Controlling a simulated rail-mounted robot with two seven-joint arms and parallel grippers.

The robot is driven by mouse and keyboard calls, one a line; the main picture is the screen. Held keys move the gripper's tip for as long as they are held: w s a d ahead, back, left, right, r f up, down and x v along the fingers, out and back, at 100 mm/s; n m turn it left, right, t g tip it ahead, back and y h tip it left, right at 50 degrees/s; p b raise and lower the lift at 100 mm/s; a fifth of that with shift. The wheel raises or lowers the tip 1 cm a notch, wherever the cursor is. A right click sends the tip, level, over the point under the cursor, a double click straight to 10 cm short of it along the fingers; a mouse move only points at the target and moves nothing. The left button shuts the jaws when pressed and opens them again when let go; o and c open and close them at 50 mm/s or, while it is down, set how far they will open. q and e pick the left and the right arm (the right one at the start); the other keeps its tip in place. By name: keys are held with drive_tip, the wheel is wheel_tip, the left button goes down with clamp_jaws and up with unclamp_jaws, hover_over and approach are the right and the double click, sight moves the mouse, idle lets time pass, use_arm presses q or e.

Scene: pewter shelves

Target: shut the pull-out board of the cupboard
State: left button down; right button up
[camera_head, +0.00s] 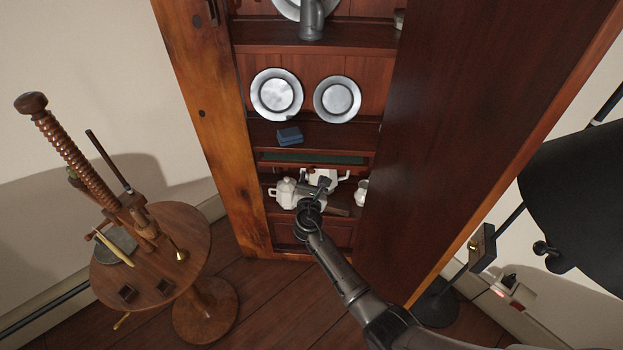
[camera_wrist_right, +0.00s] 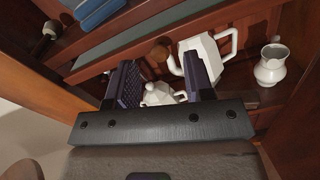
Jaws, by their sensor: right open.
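The cupboard (camera_head: 205,120) stands open in the middle of the head view. Its pull-out board (camera_head: 312,158) shows as a green-topped strip below the shelf with the blue box; how far it sticks out is hard to tell. In the right wrist view the board (camera_wrist_right: 112,42) runs slanting across the top, with a round wooden knob (camera_wrist_right: 158,52) near the fingers. My right gripper (camera_head: 318,188) is in front of the lower shelf, just below the board. In its wrist view the gripper (camera_wrist_right: 160,82) is open, with nothing held. My left gripper is out of view.
White teapots (camera_head: 287,192) and a small jug (camera_head: 361,192) stand on the lower shelf, close behind my gripper. A blue box (camera_head: 289,136) and pewter plates (camera_head: 276,94) are above. A round wooden table (camera_head: 185,232) stands left.

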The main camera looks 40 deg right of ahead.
drive_tip(key=shift+x, duration=1.15)
drive_tip(key=shift+c, duration=0.4)
clamp_jaws()
